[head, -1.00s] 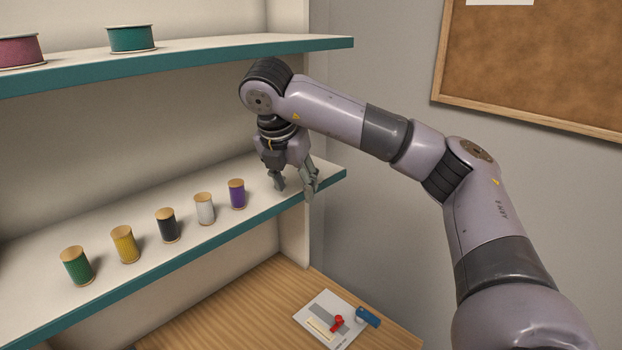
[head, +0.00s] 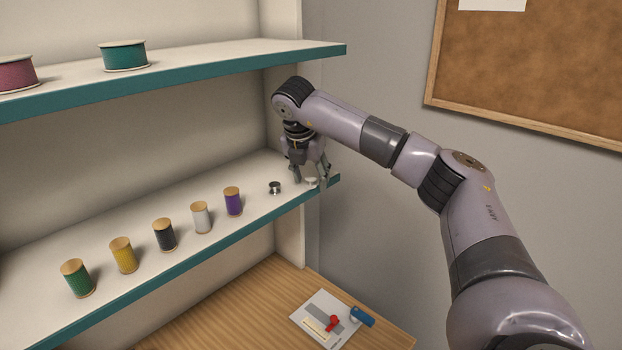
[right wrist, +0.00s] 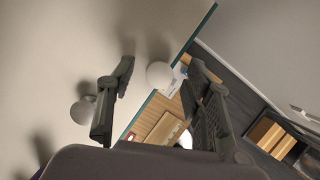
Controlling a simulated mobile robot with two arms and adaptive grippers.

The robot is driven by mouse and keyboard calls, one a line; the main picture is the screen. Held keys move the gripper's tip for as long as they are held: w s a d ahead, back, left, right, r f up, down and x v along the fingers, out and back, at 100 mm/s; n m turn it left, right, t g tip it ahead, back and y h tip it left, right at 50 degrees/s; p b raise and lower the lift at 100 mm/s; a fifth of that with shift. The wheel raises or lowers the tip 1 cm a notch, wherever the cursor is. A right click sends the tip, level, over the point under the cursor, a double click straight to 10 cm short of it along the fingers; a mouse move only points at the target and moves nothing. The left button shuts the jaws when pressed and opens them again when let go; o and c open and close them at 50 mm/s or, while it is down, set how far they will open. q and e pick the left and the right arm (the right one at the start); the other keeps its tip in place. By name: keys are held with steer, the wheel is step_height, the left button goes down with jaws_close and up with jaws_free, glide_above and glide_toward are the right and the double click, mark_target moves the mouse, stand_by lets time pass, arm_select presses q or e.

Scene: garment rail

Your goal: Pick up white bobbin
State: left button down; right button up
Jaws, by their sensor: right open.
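The white bobbin (head: 311,182) sits at the right end of the lower shelf, near its front edge. It also shows in the right wrist view (right wrist: 159,75) as a pale disc. My right gripper (head: 309,177) points down above the shelf, open, with its fingers on either side of the white bobbin. In the right wrist view the bobbin lies between the two fingertips, and I cannot tell whether either touches it. My left gripper is in neither view.
A dark bobbin (head: 275,187) stands just left of the gripper. A purple spool (head: 233,202), a white spool (head: 201,218) and several more line the lower shelf (head: 215,245). The upper shelf (head: 200,75) overhangs it. A wooden worktop (head: 230,310) lies below.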

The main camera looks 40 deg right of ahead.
steer(key=shift+c, duration=0.2)
steer(key=c, duration=0.7)
steer(key=shift+c, duration=0.2)
steer(key=shift+r, duration=0.1)
